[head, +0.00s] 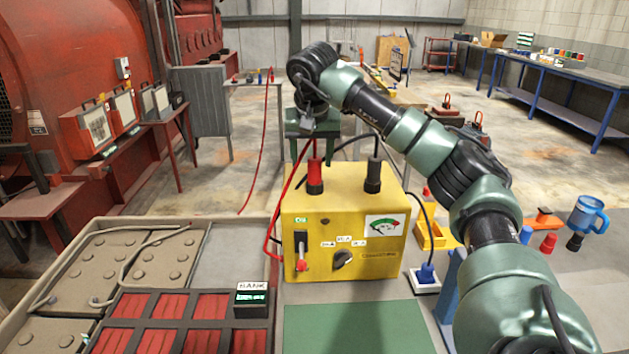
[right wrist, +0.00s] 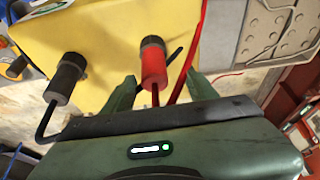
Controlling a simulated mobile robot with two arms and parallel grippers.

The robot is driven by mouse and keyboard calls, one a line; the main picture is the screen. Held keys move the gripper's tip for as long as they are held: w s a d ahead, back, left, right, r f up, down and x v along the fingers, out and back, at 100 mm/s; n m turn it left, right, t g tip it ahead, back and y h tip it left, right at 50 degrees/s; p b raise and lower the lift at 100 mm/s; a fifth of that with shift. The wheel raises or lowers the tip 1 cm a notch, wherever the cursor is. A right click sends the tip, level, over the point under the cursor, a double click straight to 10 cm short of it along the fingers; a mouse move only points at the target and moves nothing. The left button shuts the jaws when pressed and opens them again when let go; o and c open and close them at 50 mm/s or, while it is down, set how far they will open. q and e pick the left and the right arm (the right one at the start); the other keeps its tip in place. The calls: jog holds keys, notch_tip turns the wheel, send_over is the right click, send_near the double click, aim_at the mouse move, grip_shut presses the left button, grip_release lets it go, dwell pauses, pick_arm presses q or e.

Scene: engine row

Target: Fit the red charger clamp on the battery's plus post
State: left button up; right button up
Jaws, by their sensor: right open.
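The yellow charger (head: 345,215) stands in the middle of the bench. A red handle-like piece (head: 315,176), apparently the red clamp, stands upright on its top with a red cable. A black one (head: 373,176) stands to its right. My right gripper (head: 314,148) is above and behind the red piece. In the right wrist view, my open gripper (right wrist: 160,78) has a finger on each side of the red piece (right wrist: 153,64), with gaps visible. The black piece (right wrist: 65,78) is outside the fingers. A battery bank (head: 152,258) is at the left; its plus post cannot be told. My left gripper is out of view.
A small box marked BANK (head: 251,299) sits by red panels. A red cable loops left of the charger. A blue plug (head: 427,274), yellow bin (head: 432,236), red and black caps, and a blue mug (head: 588,214) are at right. A green mat (head: 350,328) is clear.

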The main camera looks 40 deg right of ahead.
aim_at(315, 168)
jog(key=x, duration=0.3)
jog(key=shift+s+d+f+p, duration=0.25)
jog(key=shift+f+p, duration=0.15)
jog(key=shift+w+d+f, duration=0.15)
jog(key=shift+w+f, duration=0.05)
jog(key=shift+f, duration=0.3)
jog(key=shift+r, duration=0.1)
grip_shut()
